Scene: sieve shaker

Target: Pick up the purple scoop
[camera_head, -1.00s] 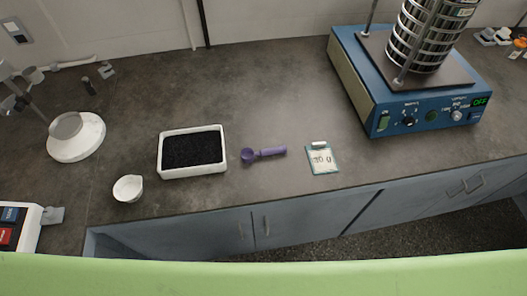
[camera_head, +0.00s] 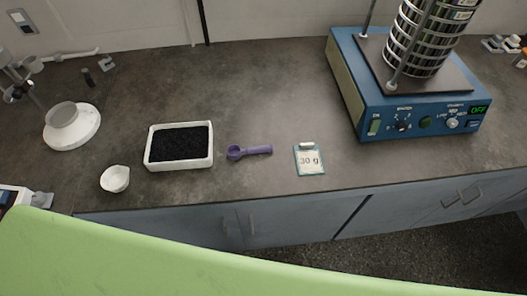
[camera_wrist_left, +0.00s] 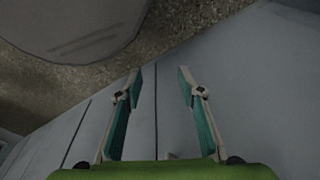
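The purple scoop (camera_head: 250,151) lies flat on the dark benchtop in the head view, its bowl to the left and its handle to the right. Behind the fingers are grey cabinet fronts and speckled floor; the scoop is not in that view. Neither gripper shows in the head view.
The white tray (camera_head: 148,160) stands left of the scoop, with a small white bowl (camera_head: 115,179) beside it. A blue sieve shaker (camera_head: 400,100) stands at the back right. The benchtop behind the scoop is clear.

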